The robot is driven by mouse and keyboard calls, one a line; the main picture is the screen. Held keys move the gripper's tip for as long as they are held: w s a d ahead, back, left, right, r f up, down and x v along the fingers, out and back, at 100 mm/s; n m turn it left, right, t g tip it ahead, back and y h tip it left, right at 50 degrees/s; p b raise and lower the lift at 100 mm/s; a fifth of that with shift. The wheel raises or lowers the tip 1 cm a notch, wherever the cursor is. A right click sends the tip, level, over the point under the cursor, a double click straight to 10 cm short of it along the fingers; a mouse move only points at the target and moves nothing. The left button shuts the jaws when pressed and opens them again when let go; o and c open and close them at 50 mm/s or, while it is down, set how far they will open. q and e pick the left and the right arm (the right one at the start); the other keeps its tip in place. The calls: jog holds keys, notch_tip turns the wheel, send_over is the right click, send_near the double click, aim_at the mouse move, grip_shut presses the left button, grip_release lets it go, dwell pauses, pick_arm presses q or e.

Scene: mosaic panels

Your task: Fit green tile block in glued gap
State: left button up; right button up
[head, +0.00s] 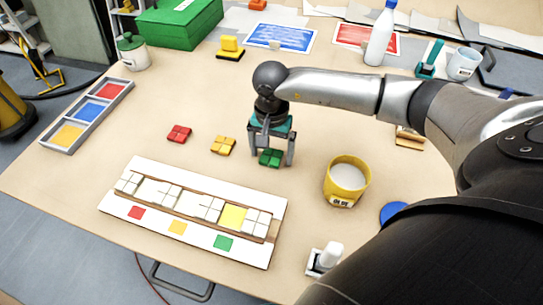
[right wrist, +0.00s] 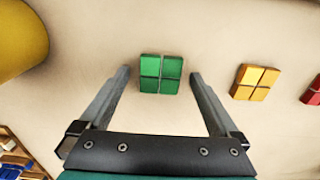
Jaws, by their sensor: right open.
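The green tile block (head: 270,157), made of small square tiles, lies on the table; it also shows in the right wrist view (right wrist: 160,74). My right gripper (head: 272,160) points down over it, open, with one finger on each side and visible space between fingers and block in the right wrist view. The white mosaic panel (head: 118,205) lies front left of the block. Its row holds white tile groups with gaps between them. One gap (head: 232,217), above the green square (head: 223,243), is filled bright yellow, looking like glue. My left gripper is not in view.
A red block (head: 179,134) and a yellow-orange block (head: 223,146) lie left of the green one. A yellow cup (head: 347,181) stands to its right. A white-capped item (head: 325,259) stands right of the panel. Table between block and panel is clear.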

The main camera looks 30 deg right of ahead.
jog(key=c, duration=1.5)
jog(key=shift+r, duration=0.1)
